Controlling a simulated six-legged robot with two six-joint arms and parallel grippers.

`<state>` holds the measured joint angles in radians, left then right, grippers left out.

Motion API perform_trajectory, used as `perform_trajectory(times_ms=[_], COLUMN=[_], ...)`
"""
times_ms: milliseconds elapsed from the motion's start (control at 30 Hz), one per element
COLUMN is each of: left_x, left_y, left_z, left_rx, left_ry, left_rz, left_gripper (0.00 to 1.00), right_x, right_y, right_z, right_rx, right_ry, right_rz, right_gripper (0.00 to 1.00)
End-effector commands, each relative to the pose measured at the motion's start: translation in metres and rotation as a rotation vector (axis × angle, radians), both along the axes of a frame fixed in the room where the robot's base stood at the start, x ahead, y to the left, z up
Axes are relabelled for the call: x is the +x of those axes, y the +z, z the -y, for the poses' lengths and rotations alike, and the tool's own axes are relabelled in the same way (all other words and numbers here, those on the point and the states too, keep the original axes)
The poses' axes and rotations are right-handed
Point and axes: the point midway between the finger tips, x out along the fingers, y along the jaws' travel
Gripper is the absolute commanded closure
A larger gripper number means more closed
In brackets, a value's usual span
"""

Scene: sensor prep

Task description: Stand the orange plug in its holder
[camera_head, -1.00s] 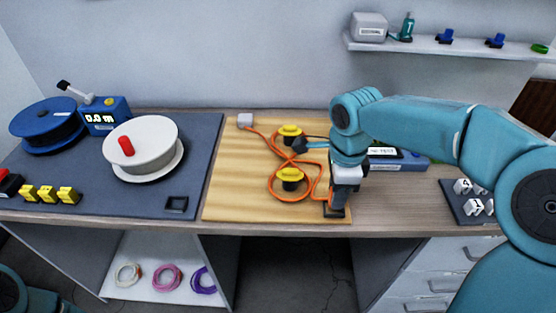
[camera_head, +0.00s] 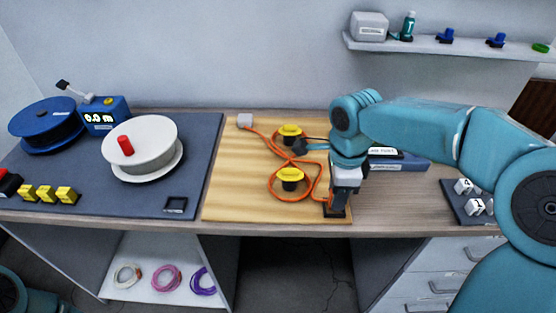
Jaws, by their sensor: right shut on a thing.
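An orange cable (camera_head: 276,178) runs from a small grey box (camera_head: 244,120) around two yellow-topped posts, the rear one (camera_head: 290,131) and the front one (camera_head: 289,174), on a wooden board (camera_head: 230,195). Its free end goes in at my right gripper (camera_head: 338,203). That gripper points down and is shut on the orange plug, which is mostly hidden by the fingers. The black holder (camera_head: 337,213) is directly under the fingertips at the board's front right corner. I cannot tell how deep the plug sits in it. My left gripper is out of view.
A blue box (camera_head: 405,163) lies behind my right wrist. A dark tray with white labelled blocks (camera_head: 474,206) is at right. A grey mat at left carries a white spool (camera_head: 140,145), a blue reel (camera_head: 47,123) and yellow blocks (camera_head: 46,194).

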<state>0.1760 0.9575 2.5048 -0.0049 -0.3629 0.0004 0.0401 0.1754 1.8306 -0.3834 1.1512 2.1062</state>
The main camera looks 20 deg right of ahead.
Motion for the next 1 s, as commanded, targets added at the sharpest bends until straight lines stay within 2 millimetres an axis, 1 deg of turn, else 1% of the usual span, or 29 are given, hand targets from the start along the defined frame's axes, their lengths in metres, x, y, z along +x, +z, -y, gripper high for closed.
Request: perform_trajectory(times_ms=[867, 900, 967, 1000], left_x=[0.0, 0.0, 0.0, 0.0], left_y=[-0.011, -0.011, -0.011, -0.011], left_z=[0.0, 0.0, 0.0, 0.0], left_rx=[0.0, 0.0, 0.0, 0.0], left_ry=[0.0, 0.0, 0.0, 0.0], left_rz=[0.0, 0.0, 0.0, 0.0], left_gripper=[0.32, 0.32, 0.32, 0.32], right_x=[0.0, 0.0, 0.0, 0.0], right_y=[-0.014, -0.014, -0.013, -0.013], right_z=[0.0, 0.0, 0.0, 0.0], right_rx=[0.0, 0.0, 0.0, 0.0], right_ry=[0.0, 0.0, 0.0, 0.0], right_rz=[0.0, 0.0, 0.0, 0.0], right_gripper=[0.94, 0.58, 0.38, 0.34])
